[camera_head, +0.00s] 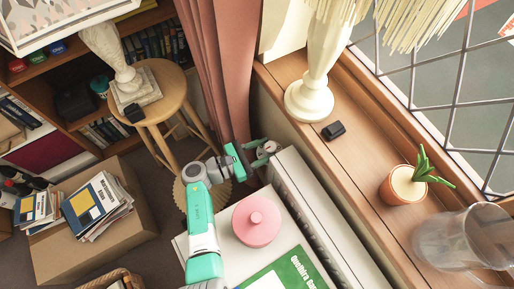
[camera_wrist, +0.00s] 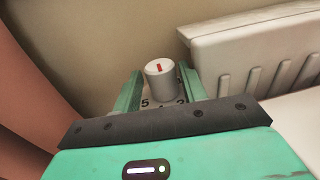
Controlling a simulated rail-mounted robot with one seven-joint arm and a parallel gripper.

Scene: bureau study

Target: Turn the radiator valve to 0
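The radiator valve (camera_wrist: 160,80) is a pale round knob with a red mark on its top, in the middle of the wrist view. Dark digits show on a ring below it; a 5 is readable at the left, the others are partly hidden. My gripper (camera_wrist: 160,72) is open, with one green finger on each side of the knob and a visible gap on both sides. In the head view my gripper (camera_head: 250,154) is at the valve (camera_head: 268,147), at the far end of the white radiator (camera_head: 310,205). The finger tips are hard to make out there.
The radiator (camera_wrist: 260,50) stands close on the right in the wrist view. A wooden sill with a lamp (camera_head: 310,98), black box (camera_head: 334,131) and potted plant (camera_head: 405,184) runs along the right. A pink lidded pot (camera_head: 256,221) is near my arm. A curtain (camera_head: 222,70) hangs behind.

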